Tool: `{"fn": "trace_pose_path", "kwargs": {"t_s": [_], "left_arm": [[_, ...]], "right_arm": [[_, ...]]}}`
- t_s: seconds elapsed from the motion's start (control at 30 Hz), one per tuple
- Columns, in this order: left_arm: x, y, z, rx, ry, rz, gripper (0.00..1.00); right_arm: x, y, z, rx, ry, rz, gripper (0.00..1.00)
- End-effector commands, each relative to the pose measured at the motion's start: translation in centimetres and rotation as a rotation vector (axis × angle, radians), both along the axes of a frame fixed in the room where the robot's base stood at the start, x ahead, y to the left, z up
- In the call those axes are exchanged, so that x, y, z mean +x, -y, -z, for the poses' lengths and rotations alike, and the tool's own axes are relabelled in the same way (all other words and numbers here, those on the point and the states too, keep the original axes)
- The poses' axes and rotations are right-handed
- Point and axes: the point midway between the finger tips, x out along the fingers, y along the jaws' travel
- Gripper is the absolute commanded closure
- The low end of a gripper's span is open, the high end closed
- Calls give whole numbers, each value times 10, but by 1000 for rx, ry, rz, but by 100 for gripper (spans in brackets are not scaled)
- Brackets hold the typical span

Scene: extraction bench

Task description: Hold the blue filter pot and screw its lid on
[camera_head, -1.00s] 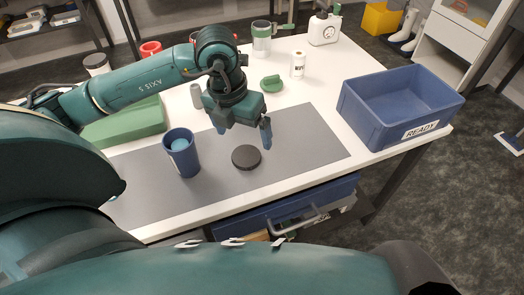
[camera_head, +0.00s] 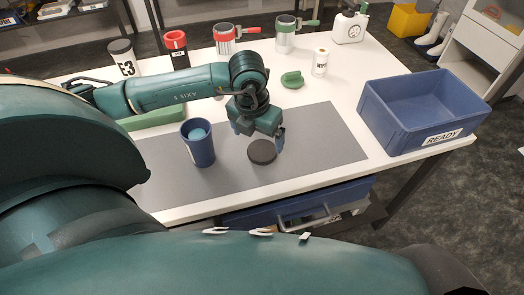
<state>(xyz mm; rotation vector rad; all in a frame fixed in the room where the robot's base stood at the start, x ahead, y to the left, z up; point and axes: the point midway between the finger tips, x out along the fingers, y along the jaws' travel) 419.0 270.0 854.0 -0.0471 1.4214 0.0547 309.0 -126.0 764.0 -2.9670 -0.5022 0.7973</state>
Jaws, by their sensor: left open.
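The blue filter pot (camera_head: 203,155) stands upright and open on the grey mat, with something light blue inside it. A dark round lid (camera_head: 262,152) lies flat on the mat to the right of the pot, apart from it. My left gripper (camera_head: 258,138) points down just behind and above the lid. Its fingers are apart and nothing shows between them. I cannot tell whether a finger touches the lid. My right gripper is not in view.
A blue crate (camera_head: 375,124) labelled READY stands at the table's right. A green object (camera_head: 292,80), a white labelled bottle (camera_head: 320,62), red and green-handled containers and a white canister (camera_head: 350,27) stand behind. The mat's right part (camera_head: 325,140) is clear.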

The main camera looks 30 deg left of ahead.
Motion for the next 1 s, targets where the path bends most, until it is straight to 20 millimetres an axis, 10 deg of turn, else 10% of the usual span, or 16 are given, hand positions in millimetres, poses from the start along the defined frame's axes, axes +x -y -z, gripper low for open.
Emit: {"fn": "trace_pose_path", "kwargs": {"t_s": [1.0], "left_arm": [[12, 3, 55, 0, 1, 1, 6]], "right_arm": [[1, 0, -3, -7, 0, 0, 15]]}}
